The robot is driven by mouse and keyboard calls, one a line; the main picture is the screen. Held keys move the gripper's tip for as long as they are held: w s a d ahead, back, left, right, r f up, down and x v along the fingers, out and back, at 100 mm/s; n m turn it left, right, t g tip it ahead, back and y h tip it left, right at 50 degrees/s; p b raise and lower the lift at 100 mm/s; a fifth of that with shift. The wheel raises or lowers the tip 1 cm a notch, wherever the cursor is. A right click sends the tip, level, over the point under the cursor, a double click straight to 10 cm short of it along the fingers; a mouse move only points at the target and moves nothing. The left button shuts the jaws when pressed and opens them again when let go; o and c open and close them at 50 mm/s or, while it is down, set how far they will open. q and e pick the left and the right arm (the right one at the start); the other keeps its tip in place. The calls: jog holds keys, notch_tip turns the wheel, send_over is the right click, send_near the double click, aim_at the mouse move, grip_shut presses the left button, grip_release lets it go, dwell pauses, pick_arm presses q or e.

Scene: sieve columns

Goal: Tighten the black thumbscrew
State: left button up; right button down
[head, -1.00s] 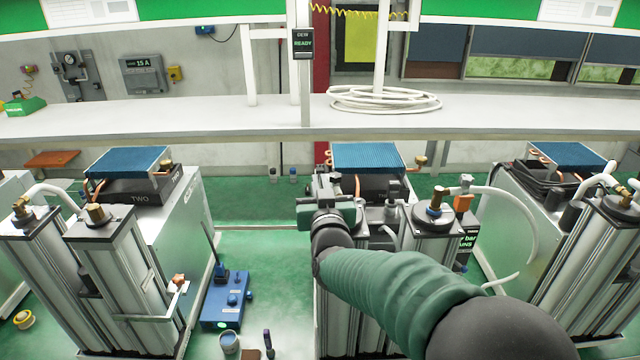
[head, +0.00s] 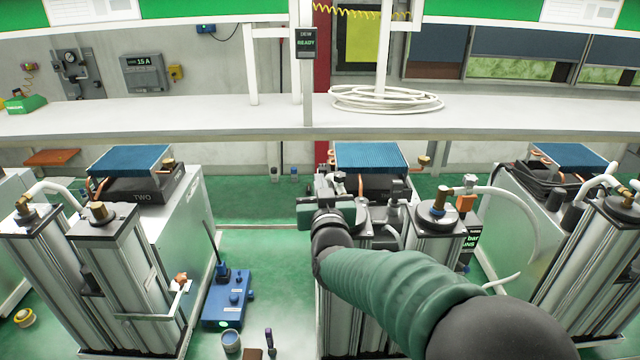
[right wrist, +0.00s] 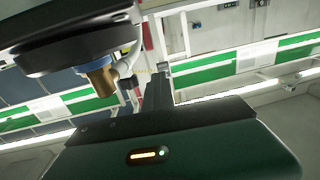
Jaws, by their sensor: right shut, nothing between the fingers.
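My right arm comes in from the lower right of the head view. Its gripper (head: 325,187) is shut and empty, over the middle column unit, left of the black column cap (head: 438,214) with a brass fitting. My own arm and gripper hide much of this unit. A small dark part (head: 397,190) stands between gripper and cap; I cannot tell whether it is the black thumbscrew. In the right wrist view, which looks upside down, a dark finger of the gripper (right wrist: 158,92) shows, apart from a black cap with a brass fitting (right wrist: 101,76). My left gripper is out of view.
A white shelf (head: 200,118) with coiled white hose (head: 385,99) spans the back. Column units stand left (head: 105,255) and right (head: 590,250). A blue box (head: 228,298) sits on the green floor. A white hose (head: 530,225) arches right of the middle unit.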

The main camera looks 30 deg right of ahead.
jog(key=shift+s+a, duration=0.1)
jog(key=shift+a, duration=0.15)
jog(key=c, duration=2.1)
grip_release()
jog(key=shift+c, duration=0.2)
jog(key=o, duration=1)
jog(key=shift+d, duration=0.35)
jog(key=shift+c, duration=0.2)
jog(key=shift+o, duration=0.2)
jog(key=shift+a, duration=0.25)
